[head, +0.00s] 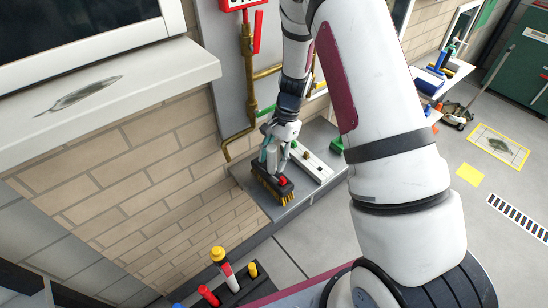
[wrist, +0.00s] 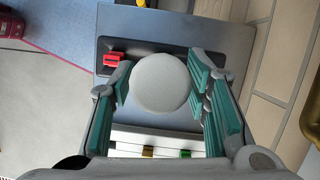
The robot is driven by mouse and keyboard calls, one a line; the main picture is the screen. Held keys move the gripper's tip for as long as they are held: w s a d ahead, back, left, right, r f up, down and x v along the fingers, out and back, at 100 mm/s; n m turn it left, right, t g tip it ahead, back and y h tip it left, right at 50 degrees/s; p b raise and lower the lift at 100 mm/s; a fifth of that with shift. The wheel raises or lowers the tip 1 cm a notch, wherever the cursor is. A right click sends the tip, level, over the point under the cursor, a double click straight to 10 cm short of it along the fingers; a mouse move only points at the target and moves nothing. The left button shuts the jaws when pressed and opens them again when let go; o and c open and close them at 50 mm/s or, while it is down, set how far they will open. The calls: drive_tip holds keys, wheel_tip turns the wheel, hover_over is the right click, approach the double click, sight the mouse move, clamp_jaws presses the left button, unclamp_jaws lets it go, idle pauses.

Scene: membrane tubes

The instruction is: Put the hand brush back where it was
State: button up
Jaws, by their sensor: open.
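The hand brush (head: 272,184) is a dark block with yellow bristles and a red part on top. It appears to stand on the grey ledge (head: 262,209), near the ledge's left end. In the wrist view the brush (wrist: 180,52) lies below a round pale grey knob (wrist: 161,80), with a red clip (wrist: 112,60) at its left. My gripper (head: 275,160) is above the brush, its fingers pointing down. Its green-padded fingers (wrist: 163,98) are apart on either side of the knob. I cannot tell if they touch it. The knob hides the middle of the brush.
A white slotted rack (head: 314,162) lies on the ledge beside the brush. A brick wall (head: 150,190) and yellow pipe (head: 248,85) stand behind. A dark holder (head: 235,290) with red and yellow handles is at the bottom. A side shelf (head: 455,72) carries bottles at right.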

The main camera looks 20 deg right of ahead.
drive_tip(key=b+v, duration=0.2)
drive_tip(key=v, duration=1)
drive_tip(key=s+a+r+n+t+h, duration=0.1)
drive_tip(key=s+a+r+n, duration=0.15)
drive_tip(key=s+r, duration=0.4)
drive_tip(key=s+a+r+n+t, duration=0.1)
drive_tip(key=s+r+n+t, duration=0.15)
drive_tip(key=r, duration=0.65)
drive_tip(key=s+r+n+t+h, duration=0.1)
drive_tip(key=s+r+n, duration=0.2)
drive_tip(key=s, duration=0.4)
drive_tip(key=s+r+n+t+h, duration=0.1)
drive_tip(key=s+r+n+t, duration=0.1)
drive_tip(key=s, duration=0.5)
drive_tip(key=r+n, duration=0.1)
drive_tip(key=n, duration=0.1)
drive_tip(key=shift+s+a+n, duration=0.3)
drive_tip(key=shift+s+n, duration=0.1)
